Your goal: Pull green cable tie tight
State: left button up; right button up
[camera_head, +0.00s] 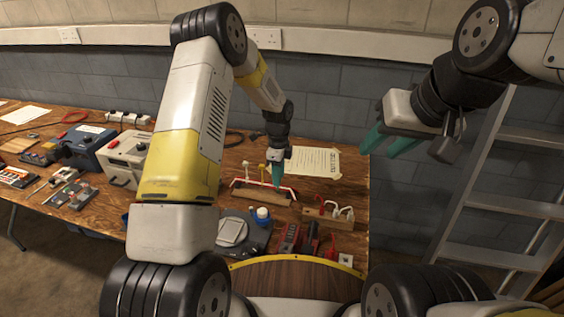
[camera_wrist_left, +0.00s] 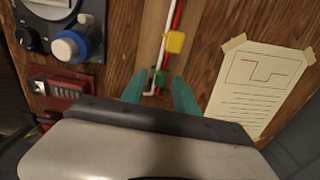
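In the left wrist view, a green cable tie (camera_wrist_left: 159,77) sits around a bundle of red and white wires (camera_wrist_left: 168,30) on a light wooden strip. My left gripper (camera_wrist_left: 158,88) has its two teal fingers apart, one on each side of the green tie; contact cannot be told. A yellow cable tie (camera_wrist_left: 175,42) sits further up the wires. In the head view, my left gripper (camera_head: 278,174) points down over the wooden strip (camera_head: 261,196); the green tie cannot be made out there. My right gripper (camera_head: 388,141) is open and empty, raised right of the table.
A taped paper sheet (camera_head: 315,161) lies behind the strip. A ladder (camera_head: 500,203) leans at the right.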

pick_arm(q)
jog(key=shift+c, duration=0.3)
grip_shut()
jog(key=shift+r, duration=0.1)
dwell(1.0)
